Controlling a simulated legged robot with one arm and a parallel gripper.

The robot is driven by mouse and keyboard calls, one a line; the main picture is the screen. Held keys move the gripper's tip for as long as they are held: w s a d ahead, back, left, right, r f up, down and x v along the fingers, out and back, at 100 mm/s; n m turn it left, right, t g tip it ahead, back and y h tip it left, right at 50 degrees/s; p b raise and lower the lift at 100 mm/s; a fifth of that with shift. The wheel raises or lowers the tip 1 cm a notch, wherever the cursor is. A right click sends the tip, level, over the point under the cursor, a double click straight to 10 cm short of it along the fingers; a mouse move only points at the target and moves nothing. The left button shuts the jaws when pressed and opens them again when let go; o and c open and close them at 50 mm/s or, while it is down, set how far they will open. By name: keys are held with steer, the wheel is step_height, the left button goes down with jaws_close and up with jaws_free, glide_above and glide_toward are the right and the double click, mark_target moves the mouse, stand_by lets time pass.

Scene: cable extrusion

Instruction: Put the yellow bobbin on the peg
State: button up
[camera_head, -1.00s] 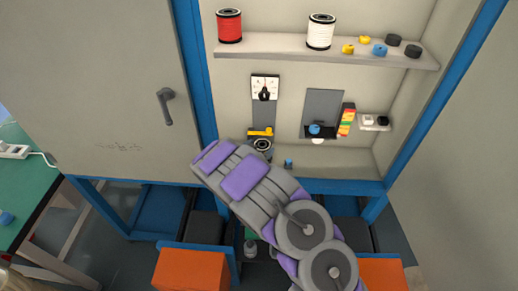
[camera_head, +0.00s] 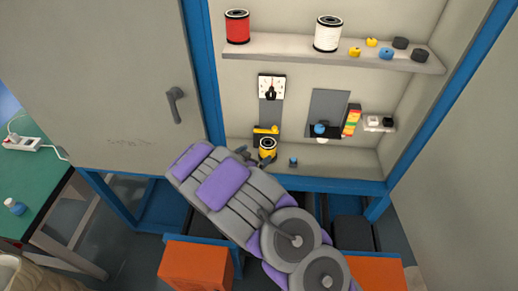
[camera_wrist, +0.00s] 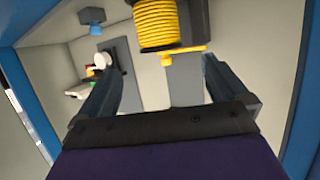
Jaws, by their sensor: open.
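The yellow bobbin (camera_head: 267,148), with dark ends, is at the small station below the dial in the head view. It also shows at the top of the wrist view (camera_wrist: 156,26), close to a dark block. The peg cannot be made out; I cannot tell whether the bobbin sits around it. My gripper (camera_head: 250,158) is just left of and in front of the bobbin. In the wrist view, my gripper (camera_wrist: 160,62) is open, with nothing between its fingers and the bobbin beyond the tips.
A yellow bar (camera_head: 265,129) is just behind the bobbin. A small blue-topped piece (camera_head: 293,161) stands to its right. Blue cabinet posts (camera_head: 203,80) flank the opening.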

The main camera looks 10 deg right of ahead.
steer(key=shift+v, duration=1.4)
step_height(320, 180, up, 8)
steer(key=w+a+n+g+y, duration=0.1)
steer(key=w+a+y, duration=0.1)
steer(key=y, duration=0.4)
steer(key=s+r+n+g+y, duration=0.3)
steer(key=s+r, duration=0.3)
steer(key=s, duration=0.2)
steer(key=s+d+r+n+g, duration=0.1)
steer(key=s+d+r+g, duration=0.1)
steer(key=s, duration=1.1)
steer(key=s+d+r+n+g, duration=0.1)
steer(key=s+d+r+g, duration=0.2)
steer(key=s, duration=1)
steer(key=s+d+r+n+g, duration=0.1)
steer(key=s+d+r+g, duration=0.2)
steer(key=s+d, duration=0.5)
steer(key=s+g, duration=0.1)
steer(key=s, duration=0.4)
steer(key=shift+h, duration=0.3)
steer(key=shift+r, duration=0.1)
steer(key=shift+c, duration=0.2)
